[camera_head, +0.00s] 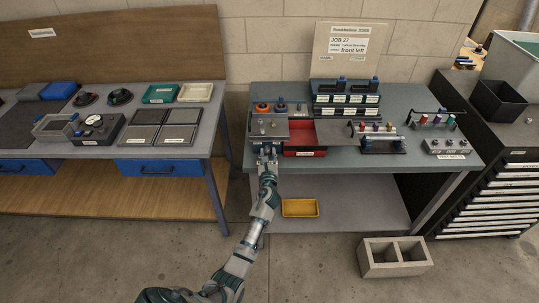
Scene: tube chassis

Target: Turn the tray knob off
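My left gripper (267,152) is at the front edge of the right-hand workbench, its tips at the near side of a grey metal panel (269,127). The panel carries small fittings too small to make out. I cannot tell which part is the tray knob; the gripper may hide it. Two round knob-like parts stand behind the panel: one with an orange base (262,106) and a dark one (281,107). A red tray (305,151) sits right of the gripper. I cannot see whether the gripper is open or shut, or touching anything. My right gripper is out of view.
Labelled dark bins (345,98) stand at the bench's back under a job board (348,48). Racks with coloured parts (380,137) stand right of the red tray. A yellow tray (300,208) lies on the lower shelf. A concrete block (394,257) stands on the floor.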

